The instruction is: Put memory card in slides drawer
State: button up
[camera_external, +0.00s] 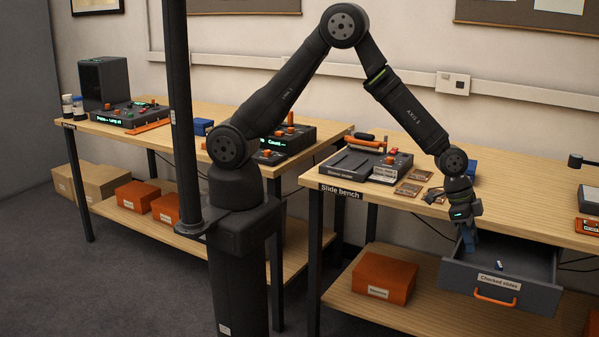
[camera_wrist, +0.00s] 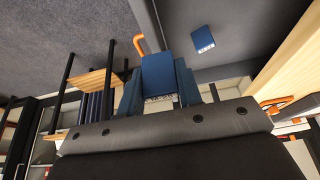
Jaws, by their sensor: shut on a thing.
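The open grey drawer (camera_external: 513,303), labelled "Checked slides", is pulled out below the slide bench. My gripper (camera_external: 470,242) points down at the drawer's left rear part, with its blue fingertips at about rim level. In the wrist view my gripper (camera_wrist: 158,88) is shut on a blue card (camera_wrist: 157,72), which I take to be the memory card; its lower edge shows part of a white label. A second blue card with a white label (camera_wrist: 204,38) lies apart on the drawer floor; it also shows in the external view (camera_external: 500,266). The held card is hard to make out there.
The bench top (camera_external: 400,207) bears a slide reader (camera_external: 362,165) and several brown slides (camera_external: 408,188) left of my arm. A blue object (camera_external: 470,168) stands behind my wrist. An orange box (camera_external: 383,278) is on the shelf left of the drawer. The drawer's right part is clear.

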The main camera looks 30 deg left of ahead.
jog(key=shift+a+f, duration=0.1)
jog(key=shift+f, duration=0.4)
jog(key=w+f, duration=0.2)
jog(key=w, duration=0.1)
jog(key=w+d+f, duration=0.1)
jog(key=w+f, duration=0.1)
jog(key=w, duration=0.2)
jog(key=w+f, duration=0.2)
jog(key=w, duration=0.2)
jog(key=shift+d+f, duration=0.25)
jog(key=shift+f, duration=2)
jog(key=shift+f, duration=0.15)
jog(key=o, duration=1)
jog(key=shift+c, duration=0.2)
jog(key=v, duration=1.2)
